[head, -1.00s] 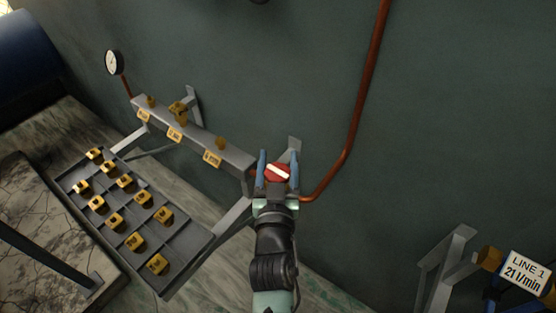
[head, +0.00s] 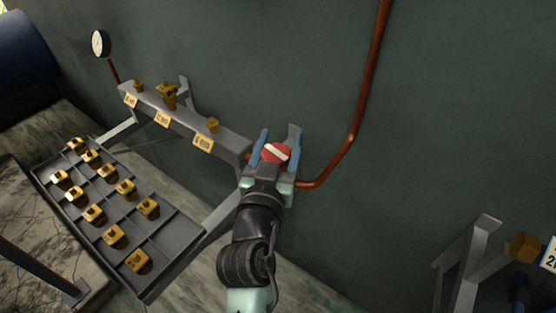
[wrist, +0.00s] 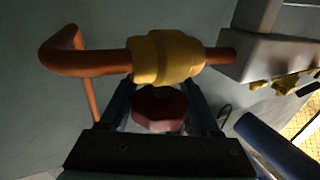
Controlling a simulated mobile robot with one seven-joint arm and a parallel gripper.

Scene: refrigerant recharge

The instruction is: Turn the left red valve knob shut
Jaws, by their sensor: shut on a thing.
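The red valve knob (head: 269,155) with a white stripe is in the middle of the head view, between the two blue fingers of my gripper (head: 276,146). The stripe slants down to the right. In the wrist view the dark red knob (wrist: 160,108) sits between the fingers of my gripper (wrist: 162,100), in front of a yellow valve body (wrist: 166,58) on a copper pipe (wrist: 100,62). My gripper is shut on the knob. The finger contact is partly hidden in shadow.
A grey rail (head: 226,139) with yellow tags and brass fittings runs to the left. A sloped tray (head: 178,253) of brass pieces lies below it. A gauge (head: 101,43) stands at upper left. A copper pipe (head: 362,100) climbs the wall. Another bracket (head: 470,262) is at lower right.

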